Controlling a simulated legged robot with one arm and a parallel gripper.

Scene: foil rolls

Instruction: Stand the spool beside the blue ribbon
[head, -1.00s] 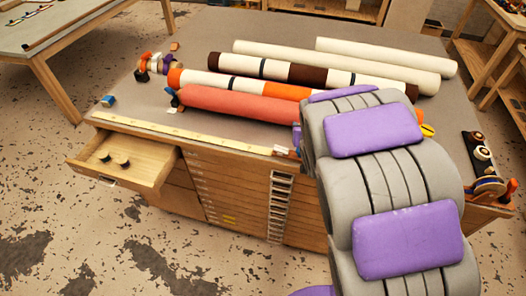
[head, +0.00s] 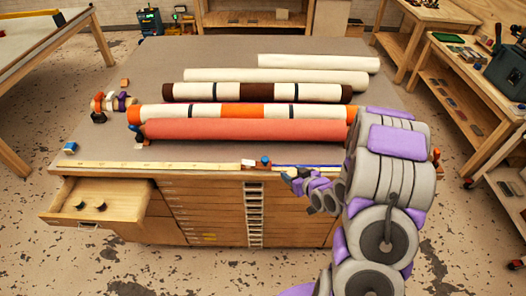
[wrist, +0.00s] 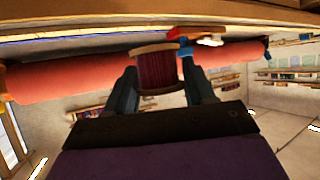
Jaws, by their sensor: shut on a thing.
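My gripper (wrist: 160,72) is shut on the spool (wrist: 160,70), dark red thread between two pale wooden flanges. The wrist view appears upside down, with the spool's axis roughly upright in it. In the head view my gripper (head: 288,177) is at the table's front edge, right of centre; the spool cannot be made out there. A thin blue strip, which looks like the blue ribbon (head: 308,167), lies along that edge, right of my gripper. It also shows in the wrist view (wrist: 62,38). I cannot tell whether the spool touches the table.
A small blue and red object (head: 265,161) and a white-topped one (head: 248,163) sit left of my gripper. The coral roll (head: 240,129) lies behind, with several more rolls beyond. A yellow measuring strip (head: 150,166) runs along the front edge. An open drawer (head: 85,222) juts out at left.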

